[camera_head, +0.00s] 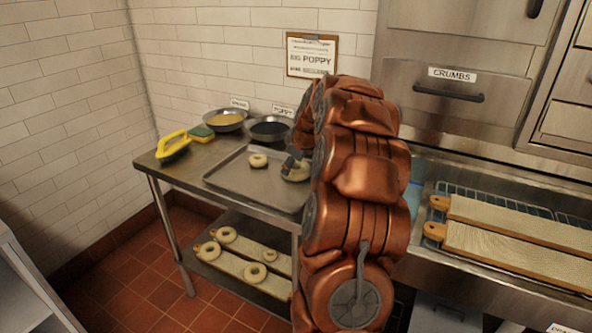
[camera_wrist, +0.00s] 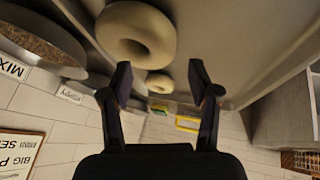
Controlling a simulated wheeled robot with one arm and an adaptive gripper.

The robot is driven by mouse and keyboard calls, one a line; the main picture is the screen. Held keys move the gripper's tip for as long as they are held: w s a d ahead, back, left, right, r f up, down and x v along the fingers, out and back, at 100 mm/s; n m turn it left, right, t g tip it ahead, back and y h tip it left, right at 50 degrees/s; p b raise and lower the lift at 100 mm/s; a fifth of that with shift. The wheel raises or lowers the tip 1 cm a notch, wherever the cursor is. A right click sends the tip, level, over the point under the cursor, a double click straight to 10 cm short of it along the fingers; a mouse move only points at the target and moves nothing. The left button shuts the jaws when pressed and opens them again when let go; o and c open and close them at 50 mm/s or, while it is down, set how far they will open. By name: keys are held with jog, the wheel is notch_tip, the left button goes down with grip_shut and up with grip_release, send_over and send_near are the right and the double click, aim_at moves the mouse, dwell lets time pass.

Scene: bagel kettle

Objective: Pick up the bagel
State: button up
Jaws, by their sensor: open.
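Two pale bagels lie on the metal tray (camera_head: 228,176) on the steel table. The left bagel (camera_head: 258,160) is fully visible. The right bagel (camera_head: 296,174) is partly hidden behind my arm and gripper (camera_head: 288,162). In the wrist view my gripper (camera_wrist: 160,70) is open, with nothing between its fingers. A near bagel (camera_wrist: 137,34) looms large above and left of the gap between the fingertips. A farther bagel (camera_wrist: 159,83) shows small between the fingers. I cannot tell whether a finger touches the near bagel.
Two bowls (camera_head: 225,120) (camera_head: 270,130), a sponge (camera_head: 201,132) and a yellow-handled brush (camera_head: 173,146) stand behind and left of the tray. The lower shelf holds more bagels (camera_head: 225,234) on boards. Wooden boards (camera_head: 520,250) lie at right. A wall closes the back.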

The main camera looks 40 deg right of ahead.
jog(key=shift+p+x, duration=0.5)
jog(key=shift+x, duration=1.7)
jog(key=shift+s+d, duration=0.1)
jog(key=shift+s, duration=0.15)
jog(key=c, duration=1)
jog(key=shift+r+b, duration=0.5)
jog(key=shift+r, duration=1.25)
jog(key=s+a+b, duration=0.1)
jog(key=s+a, duration=0.2)
jog(key=a, duration=0.1)
jog(key=s+a+r, duration=0.1)
jog(key=s+a, duration=0.2)
jog(key=a, duration=0.1)
jog(key=s+a+b, duration=0.1)
jog(key=s+a, duration=0.2)
jog(key=a, duration=0.2)
jog(key=shift+r+b, duration=0.2)
jog(key=shift+b, duration=0.15)
